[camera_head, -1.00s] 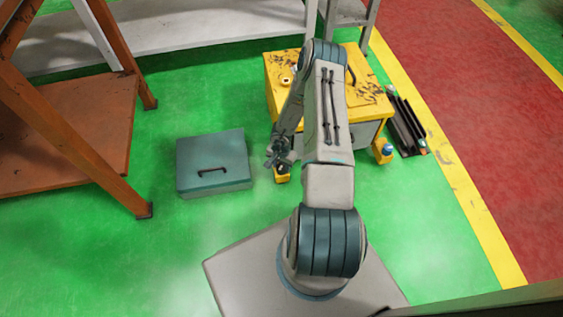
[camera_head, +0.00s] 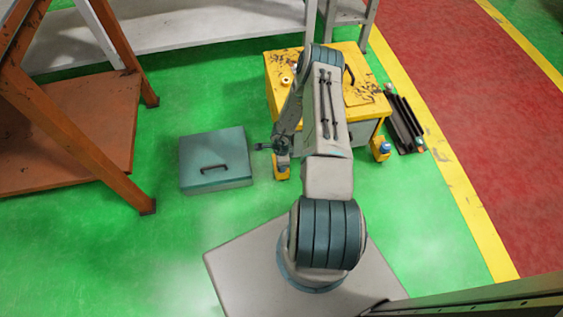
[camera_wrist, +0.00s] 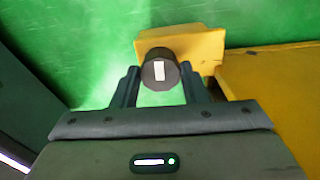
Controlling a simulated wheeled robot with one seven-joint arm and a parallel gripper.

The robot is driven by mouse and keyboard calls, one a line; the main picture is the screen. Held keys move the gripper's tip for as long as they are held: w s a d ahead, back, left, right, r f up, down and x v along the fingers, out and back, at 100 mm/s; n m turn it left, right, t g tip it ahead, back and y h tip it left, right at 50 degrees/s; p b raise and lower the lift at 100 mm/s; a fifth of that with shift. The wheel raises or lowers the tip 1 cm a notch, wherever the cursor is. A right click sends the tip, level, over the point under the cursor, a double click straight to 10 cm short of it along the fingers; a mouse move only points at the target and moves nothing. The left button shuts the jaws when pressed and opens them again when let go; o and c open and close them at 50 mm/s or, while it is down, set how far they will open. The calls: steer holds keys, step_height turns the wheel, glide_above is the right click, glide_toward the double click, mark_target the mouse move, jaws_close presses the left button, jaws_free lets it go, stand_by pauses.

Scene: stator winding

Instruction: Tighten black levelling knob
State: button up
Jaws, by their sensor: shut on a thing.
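The black levelling knob (camera_wrist: 160,72) shows in the wrist view as a dark cylinder with a white mark on its top. It sits against a yellow foot bracket (camera_wrist: 206,46) at the corner of the yellow machine (camera_wrist: 275,85). My gripper (camera_wrist: 160,88) has a finger on each side of the knob and is shut on it. In the head view my gripper (camera_head: 273,147) is at the front left foot of the yellow cabinet (camera_head: 285,70). The knob is too small and hidden to make out there.
A grey-green box (camera_head: 215,175) with a black handle lies on the floor close to the left of my gripper. Another foot with a blue-topped knob (camera_head: 384,148) stands at right. Dark bars (camera_head: 405,125) lie right of the cabinet. Green floor is clear in front.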

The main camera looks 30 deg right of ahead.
steer(key=m, duration=0.7)
steer(key=shift+r, duration=0.1)
steer(key=m, duration=0.4)
steer(key=shift+m, duration=0.4)
steer(key=shift+m+p, duration=0.3)
steer(key=shift+m, duration=1.5)
steer(key=o, duration=1)
steer(key=shift+c, duration=0.2)
steer(key=shift+r, duration=0.1)
step_height(320, 180, up, 14)
steer(key=p, duration=0.5)
